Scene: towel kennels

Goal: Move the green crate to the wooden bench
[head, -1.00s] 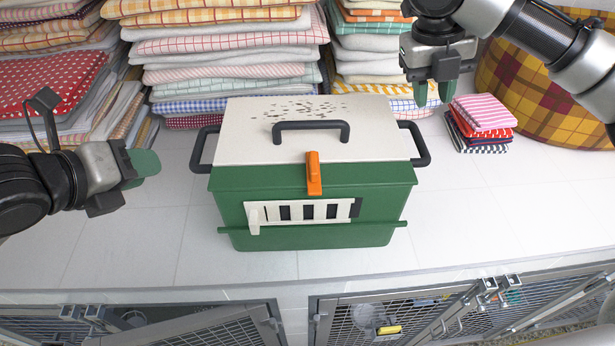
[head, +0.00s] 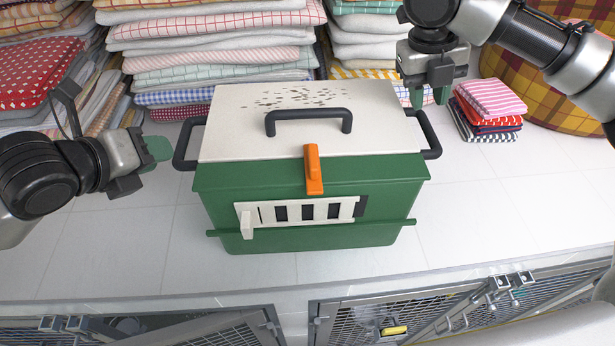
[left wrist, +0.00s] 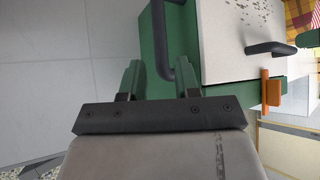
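The green crate (head: 310,222) stands on the white tiled top, with a cream lid, a dark top handle, an orange latch (head: 314,170) and a dark handle on each side. My left gripper (head: 157,149) is just left of the left side handle (head: 184,147). In the left wrist view, its two green fingers (left wrist: 160,80) are apart, with part of that handle (left wrist: 160,38) close to the gap between them; contact cannot be told. My right gripper (head: 429,96) points down, fingers apart, just above the right side handle (head: 430,135). No wooden bench is in view.
Stacks of folded towels (head: 215,50) stand close behind the crate. A small pile of folded cloths (head: 488,108) and a plaid basket (head: 550,95) are at the right. Wire-mesh kennel doors (head: 400,318) lie below the front edge. Tiles beside the crate are clear.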

